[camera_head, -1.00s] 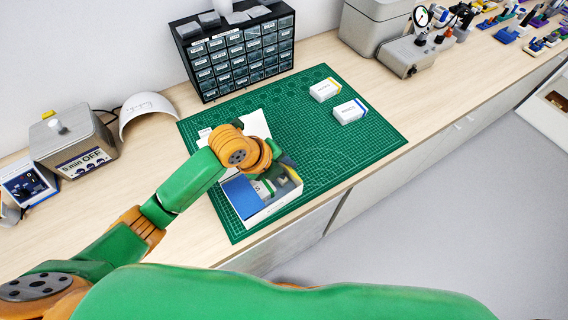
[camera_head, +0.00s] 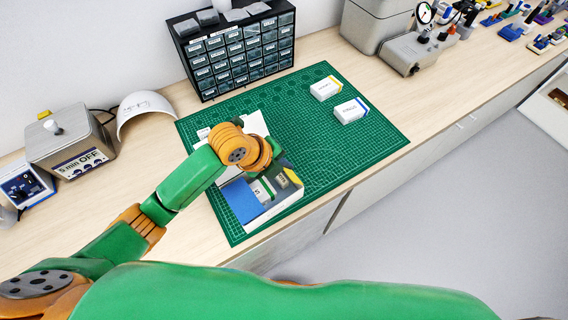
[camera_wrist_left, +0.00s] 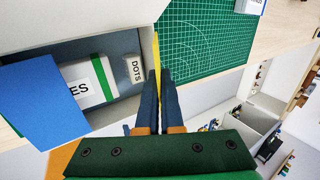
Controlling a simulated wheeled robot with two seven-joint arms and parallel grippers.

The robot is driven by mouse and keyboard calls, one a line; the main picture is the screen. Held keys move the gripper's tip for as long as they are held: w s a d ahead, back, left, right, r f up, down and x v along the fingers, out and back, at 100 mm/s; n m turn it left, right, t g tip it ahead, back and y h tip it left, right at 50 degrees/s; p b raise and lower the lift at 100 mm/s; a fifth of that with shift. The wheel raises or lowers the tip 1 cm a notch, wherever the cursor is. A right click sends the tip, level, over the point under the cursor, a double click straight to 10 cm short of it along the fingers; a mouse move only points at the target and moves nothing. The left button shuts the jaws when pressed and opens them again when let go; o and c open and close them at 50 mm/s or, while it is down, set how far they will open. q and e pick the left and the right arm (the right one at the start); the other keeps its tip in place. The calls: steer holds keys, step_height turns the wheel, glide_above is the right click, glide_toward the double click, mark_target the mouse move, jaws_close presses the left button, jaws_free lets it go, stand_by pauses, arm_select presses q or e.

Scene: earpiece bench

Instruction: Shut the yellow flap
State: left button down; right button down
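The open white box (camera_head: 268,216) stands at the front of the green mat. Its yellow flap (camera_head: 297,178) stands up at the right end; the left wrist view shows this flap (camera_wrist_left: 156,48) nearly edge-on as a thin yellow strip. My left gripper (camera_wrist_left: 160,72) has its dark fingers close together at that strip. I cannot tell whether they touch it or pinch it. In the head view my wrist is above the box and hides part of it. The blue flap (camera_head: 241,196) is at the opposite end, slanting over the opening. My right gripper is not in view.
Inside the box lie a green-striped white carton (camera_wrist_left: 88,82) and a small block marked DOTS (camera_wrist_left: 133,68). Two small white boxes (camera_head: 325,89) (camera_head: 350,111) stand farther right on the green mat (camera_head: 330,160). A drawer cabinet (camera_head: 235,55) stands behind. The mat's right part is mostly clear.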

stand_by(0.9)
arm_select(q)
steer(key=shift+s+a+f+t+h+b, duration=0.2)
steer(key=shift+f+t+h+b, duration=0.25)
steer(key=shift+b, duration=0.3)
steer(key=t+h+b, duration=0.1)
steer(key=b, duration=0.1)
steer(key=f+t+h+b, duration=0.1)
steer(key=b, duration=0.2)
steer(key=a+t+h+b, duration=0.1)
steer(key=b, duration=0.1)
steer(key=shift+s+f+h+b, duration=0.2)
steer(key=shift+s+h+b, duration=0.15)
steer(key=shift+b, duration=0.05)
steer(key=shift+r+t+h+b, duration=0.15)
steer(key=shift+t+h+b, duration=0.3)
steer(key=shift+b, duration=0.55)
steer(key=c, duration=1.1)
jaws_free()
steer(key=shift+s, duration=0.1)
steer(key=shift+o, duration=0.2)
steer(key=shift+a, duration=0.1)
